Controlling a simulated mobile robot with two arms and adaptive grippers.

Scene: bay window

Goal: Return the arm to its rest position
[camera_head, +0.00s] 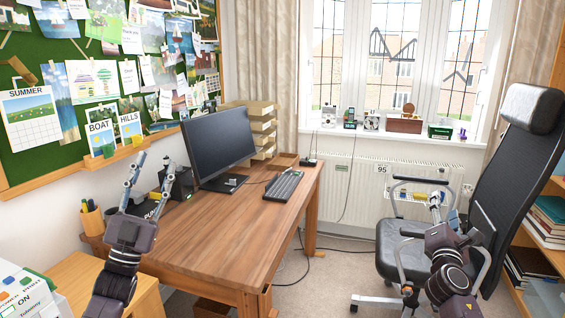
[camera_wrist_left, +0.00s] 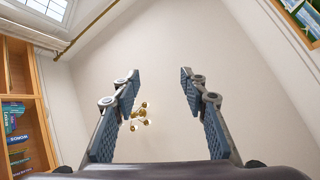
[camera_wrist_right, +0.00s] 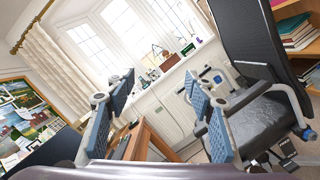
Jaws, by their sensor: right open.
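My left gripper (camera_head: 153,162) is raised at the left of the head view, in front of the desk's left end. In the left wrist view its two fingers (camera_wrist_left: 160,76) are spread with nothing between them, pointing up at the ceiling. My right gripper (camera_head: 450,212) is at the right of the head view, in front of the office chair (camera_head: 395,255). In the right wrist view its fingers (camera_wrist_right: 160,82) are spread and empty, facing the window and desk side.
The wooden desk (camera_head: 225,230) carries a monitor (camera_head: 217,143) and a keyboard (camera_head: 283,185). A pencil cup (camera_head: 91,218) stands near my left arm. A bookshelf (camera_head: 545,235) is at the far right. Carpet shows between desk and chair.

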